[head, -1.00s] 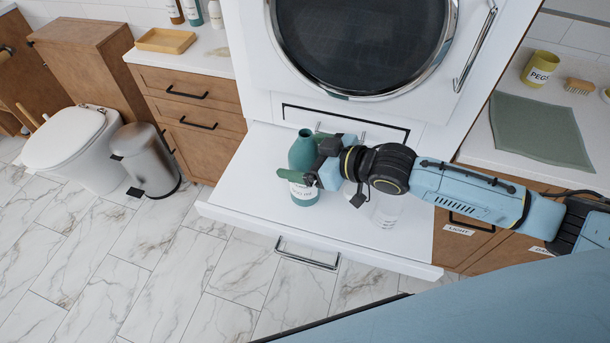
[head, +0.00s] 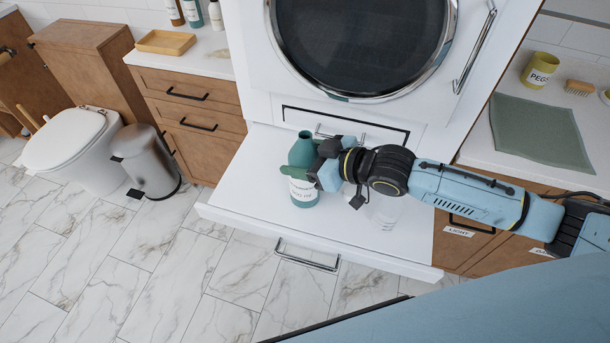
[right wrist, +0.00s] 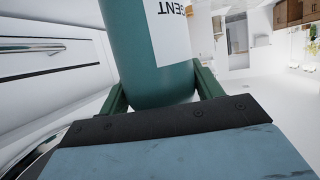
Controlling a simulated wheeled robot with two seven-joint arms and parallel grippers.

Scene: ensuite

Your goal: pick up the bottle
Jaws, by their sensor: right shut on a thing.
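The teal bottle (head: 303,154) with a white label stands upright on the white pull-out shelf (head: 250,210) below the round-door machine. My right gripper (head: 299,172) reaches it from the right, with its green fingers on either side of the bottle. In the right wrist view the bottle (right wrist: 152,75) fills the space between the two fingers, and the gripper (right wrist: 160,95) is shut on it. The label shows upside down there. My left gripper is not in view.
The machine's door (head: 360,50) is above. A metal bin (head: 147,160) and toilet (head: 75,145) stand at left. The shelf's front left is clear.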

